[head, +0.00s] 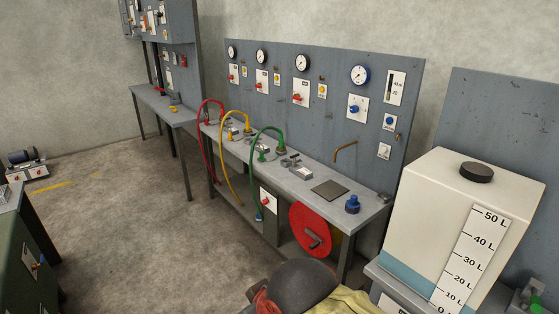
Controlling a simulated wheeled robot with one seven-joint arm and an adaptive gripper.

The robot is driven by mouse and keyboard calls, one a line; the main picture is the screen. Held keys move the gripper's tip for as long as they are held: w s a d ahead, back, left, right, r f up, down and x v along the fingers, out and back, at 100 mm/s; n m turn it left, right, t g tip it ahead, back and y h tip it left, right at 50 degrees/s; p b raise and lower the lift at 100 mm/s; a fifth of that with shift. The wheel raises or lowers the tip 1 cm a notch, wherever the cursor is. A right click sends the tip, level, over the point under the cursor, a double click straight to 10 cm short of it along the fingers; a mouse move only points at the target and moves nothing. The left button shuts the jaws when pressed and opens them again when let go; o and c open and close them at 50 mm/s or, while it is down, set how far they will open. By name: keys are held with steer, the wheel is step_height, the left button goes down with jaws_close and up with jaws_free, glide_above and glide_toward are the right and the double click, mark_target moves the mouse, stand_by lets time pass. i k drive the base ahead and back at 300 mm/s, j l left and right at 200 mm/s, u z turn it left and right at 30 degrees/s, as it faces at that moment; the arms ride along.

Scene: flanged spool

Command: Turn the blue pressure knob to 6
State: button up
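A blue fitting (353,204) stands on the bench below. No label shows which of these is the pressure knob. My gripper is not in view.
The grey bench (315,183) carries red, yellow and green hoses (264,134). A red disc (314,229) is beneath it. A white tank (457,220) stands at right. A dark rounded object (300,284) is at the bottom front. Open floor (130,220) lies left.

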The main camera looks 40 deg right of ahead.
mark_target(354, 109)
steer(key=z, duration=1.65)
